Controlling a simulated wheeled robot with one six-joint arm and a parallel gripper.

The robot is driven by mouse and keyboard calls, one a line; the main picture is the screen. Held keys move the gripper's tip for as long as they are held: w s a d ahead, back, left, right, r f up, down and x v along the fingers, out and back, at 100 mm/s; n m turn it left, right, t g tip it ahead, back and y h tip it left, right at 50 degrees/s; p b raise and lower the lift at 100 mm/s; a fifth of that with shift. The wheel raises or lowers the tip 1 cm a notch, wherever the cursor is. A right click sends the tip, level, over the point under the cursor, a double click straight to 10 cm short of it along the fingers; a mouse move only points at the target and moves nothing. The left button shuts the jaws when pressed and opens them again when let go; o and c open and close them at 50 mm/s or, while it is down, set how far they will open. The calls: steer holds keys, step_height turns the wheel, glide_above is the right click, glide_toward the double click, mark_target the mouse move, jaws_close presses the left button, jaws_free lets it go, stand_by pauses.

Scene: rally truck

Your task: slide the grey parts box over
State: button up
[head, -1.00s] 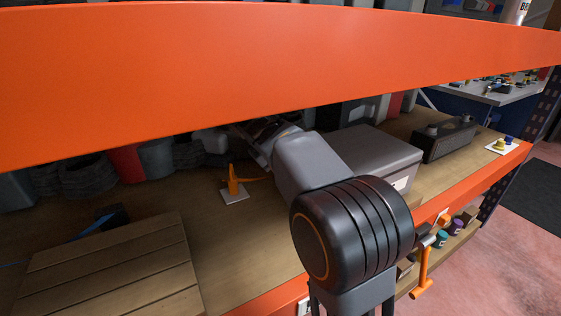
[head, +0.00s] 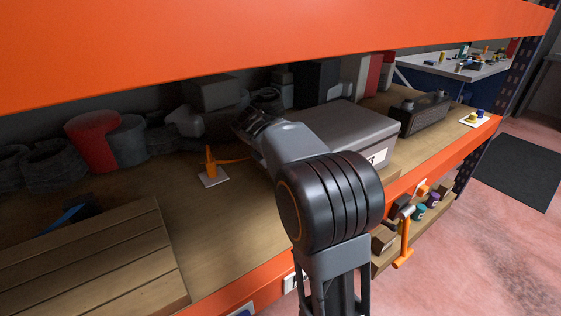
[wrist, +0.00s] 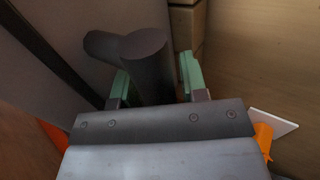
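The grey parts box (head: 345,125) is a lidded box with a white label on its front, standing on the wooden shelf right of my wrist. My gripper reaches over the shelf to the box's left side; in the head view my arm partly hides it. In the wrist view my gripper (wrist: 157,85) has its two green fingers apart. A dark grey cylindrical piece (wrist: 146,48) stands between them, with a sliver of gap at the right finger. I cannot tell what it belongs to. A large dark grey surface (wrist: 60,60) lies to the left, perhaps the box's wall.
A small orange cone-like piece (head: 210,160) on a white card stands left of my gripper. A wooden crate (head: 90,260) fills the front left. A black box (head: 425,112) stands to the right. The orange upper beam (head: 230,50) hangs close above.

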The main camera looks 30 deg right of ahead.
jaws_close()
stand_by(0.4)
stand_by(1.1)
